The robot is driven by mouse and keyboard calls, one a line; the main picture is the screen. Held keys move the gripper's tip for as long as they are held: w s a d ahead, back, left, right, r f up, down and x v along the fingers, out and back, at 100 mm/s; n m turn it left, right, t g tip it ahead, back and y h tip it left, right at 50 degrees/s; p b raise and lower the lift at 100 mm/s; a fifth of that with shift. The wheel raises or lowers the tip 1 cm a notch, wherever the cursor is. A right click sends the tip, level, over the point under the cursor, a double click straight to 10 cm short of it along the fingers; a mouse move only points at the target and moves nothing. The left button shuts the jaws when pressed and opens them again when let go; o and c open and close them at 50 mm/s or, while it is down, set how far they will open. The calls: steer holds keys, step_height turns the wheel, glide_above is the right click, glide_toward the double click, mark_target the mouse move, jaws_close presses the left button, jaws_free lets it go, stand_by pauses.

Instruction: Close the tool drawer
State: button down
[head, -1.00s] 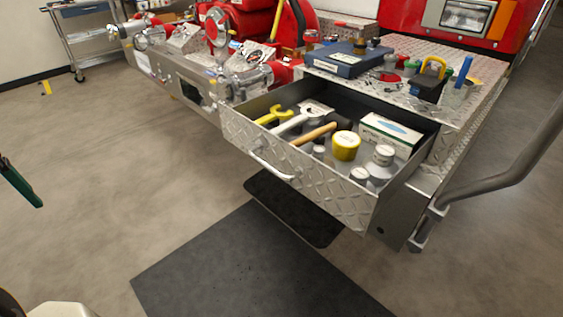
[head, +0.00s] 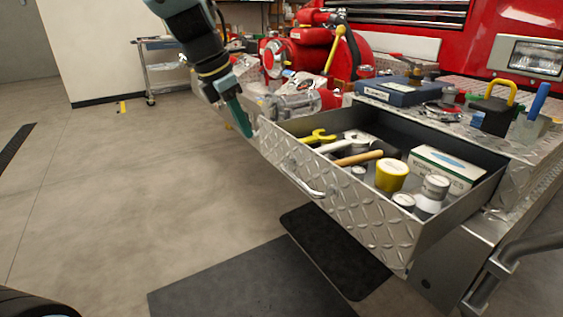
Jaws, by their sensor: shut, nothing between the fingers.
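The tool drawer (head: 345,205) is pulled out of the diamond-plate bumper, with a silver bar handle (head: 306,180) on its front. Inside it lie a yellow wrench (head: 312,137), a silver wrench (head: 346,142), a wooden-handled hammer (head: 358,157), a yellow-capped jar (head: 391,175), grey-lidded bottles (head: 432,192) and a white-and-green box (head: 447,168). My gripper (head: 243,127) is shut and empty, with its green fingers pointing down. In the picture it is at the left of the drawer's far front corner, above and left of the handle. I cannot tell whether it touches anything.
A blue case (head: 398,92) and a padlock-like item with a yellow shackle (head: 494,113) sit on the bumper top. The red pump (head: 312,55) is behind. A grey pipe (head: 520,250) stands at lower right. Open floor (head: 110,200) is at left.

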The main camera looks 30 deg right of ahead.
steer(key=shift+s+d+f, duration=0.2)
steer(key=shift+d+f, duration=1.85)
steer(key=shift+f, duration=0.25)
steer(key=shift+s+d+f, duration=0.15)
steer(key=shift+d+f, duration=1.9)
steer(key=shift+f, duration=0.25)
